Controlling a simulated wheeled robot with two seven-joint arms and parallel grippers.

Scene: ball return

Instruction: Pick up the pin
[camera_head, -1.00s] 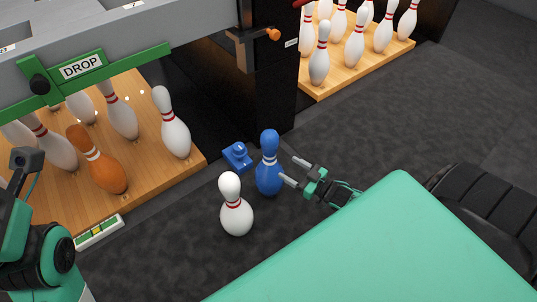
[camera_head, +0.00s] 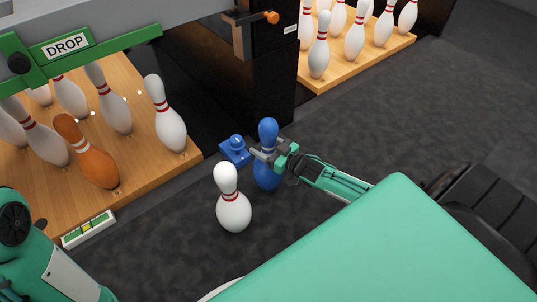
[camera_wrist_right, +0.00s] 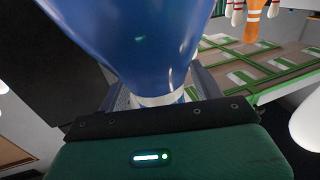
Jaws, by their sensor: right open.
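A blue pin (camera_head: 267,175) stands upright on the dark carpet. My right gripper (camera_head: 262,153) is at its neck, with the fingers reaching around it from the right; the jaws are open. In the right wrist view the blue pin (camera_wrist_right: 135,45) fills the space between the two open fingers (camera_wrist_right: 155,95), and its white neck band shows close to the palm. A white pin (camera_head: 233,205) with red stripes stands upright on the carpet just left and in front of the blue one. My left arm shows at the lower left, but its gripper is out of view.
A small blue device (camera_head: 235,151) lies on the carpet behind the blue pin. A wooden pin deck (camera_head: 140,165) at left holds several white pins and a tilted orange pin (camera_head: 88,155) under a green DROP bar (camera_head: 85,50). A black post (camera_head: 265,90) stands behind. Open carpet (camera_head: 400,130) lies right.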

